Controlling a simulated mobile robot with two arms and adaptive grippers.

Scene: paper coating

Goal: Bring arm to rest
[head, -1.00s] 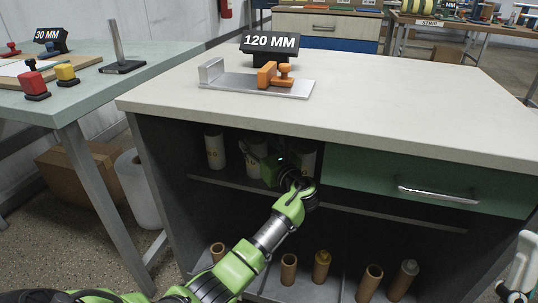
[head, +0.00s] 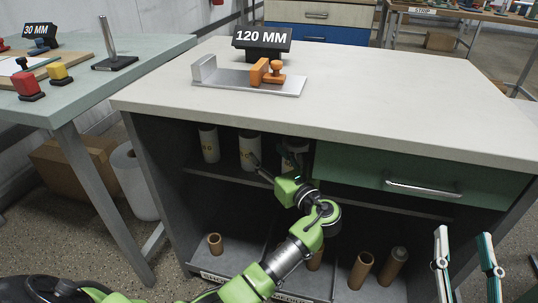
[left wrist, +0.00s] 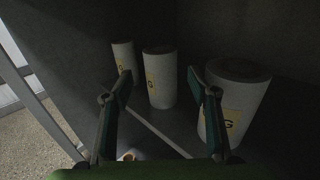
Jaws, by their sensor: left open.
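My left arm reaches in from the bottom, and my left gripper (head: 272,167) is open and empty at the front of the upper shelf of the cabinet (head: 158,190). In the left wrist view its two fingers (left wrist: 160,82) stand wide apart with nothing between them. Three white cylinders with yellow labels stand beyond them: a left one (head: 209,143), a middle one (head: 249,150) and a right one (left wrist: 235,100), partly hidden by the gripper in the head view. My right gripper (head: 464,240) is at the lower right, its two fingers apart and empty.
A green drawer (head: 420,175) is closed at right. Cardboard tubes (head: 361,270) stand on the lower shelf. A teal table (head: 100,80) is at left.

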